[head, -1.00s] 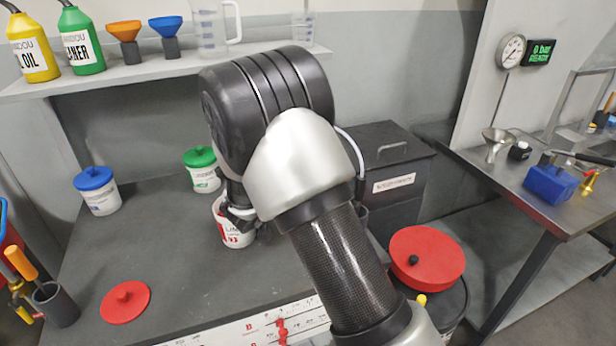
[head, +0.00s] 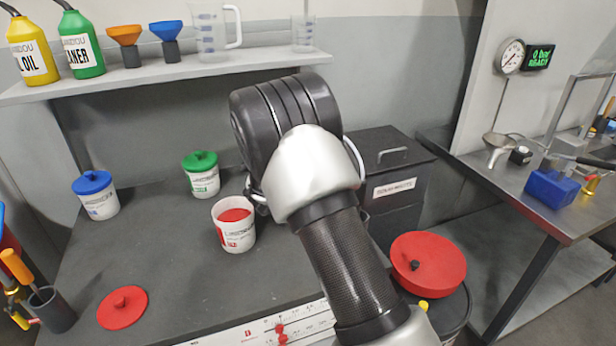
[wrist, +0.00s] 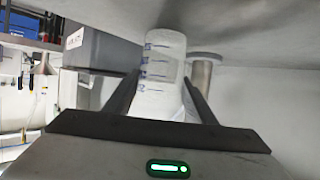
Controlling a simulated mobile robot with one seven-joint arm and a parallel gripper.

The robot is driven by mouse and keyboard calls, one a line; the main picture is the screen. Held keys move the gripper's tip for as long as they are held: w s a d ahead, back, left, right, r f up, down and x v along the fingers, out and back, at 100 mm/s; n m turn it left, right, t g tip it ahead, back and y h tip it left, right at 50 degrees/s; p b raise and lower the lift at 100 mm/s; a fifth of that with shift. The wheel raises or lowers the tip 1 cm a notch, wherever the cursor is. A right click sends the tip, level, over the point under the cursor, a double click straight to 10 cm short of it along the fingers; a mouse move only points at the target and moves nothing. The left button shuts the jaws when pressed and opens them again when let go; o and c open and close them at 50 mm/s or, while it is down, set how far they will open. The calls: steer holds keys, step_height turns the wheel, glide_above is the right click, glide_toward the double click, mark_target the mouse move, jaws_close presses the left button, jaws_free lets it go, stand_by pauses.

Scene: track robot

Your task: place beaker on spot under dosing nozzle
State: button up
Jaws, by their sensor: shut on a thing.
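The clear beaker (wrist: 165,62) with blue marks shows in the wrist view, between the two dark fingers of my gripper (wrist: 160,88). My gripper is shut on it. In the head view the gripper and the beaker are hidden behind my arm. I cannot make out the dosing nozzle or the spot under it for certain. A grey metal cylinder with a flat round top (wrist: 203,72) stands just right of the beaker in the wrist view; I cannot tell what it is.
An open white pot with red contents (head: 235,227) stands left of my arm. Blue-lidded (head: 96,196) and green-lidded (head: 202,176) pots stand behind it. A red lid (head: 122,307) lies front left. A dark box (head: 390,165) stands right. The bench's left middle is clear.

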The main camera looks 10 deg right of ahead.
steer(key=shift+f, duration=0.2)
steer(key=o, duration=1.1)
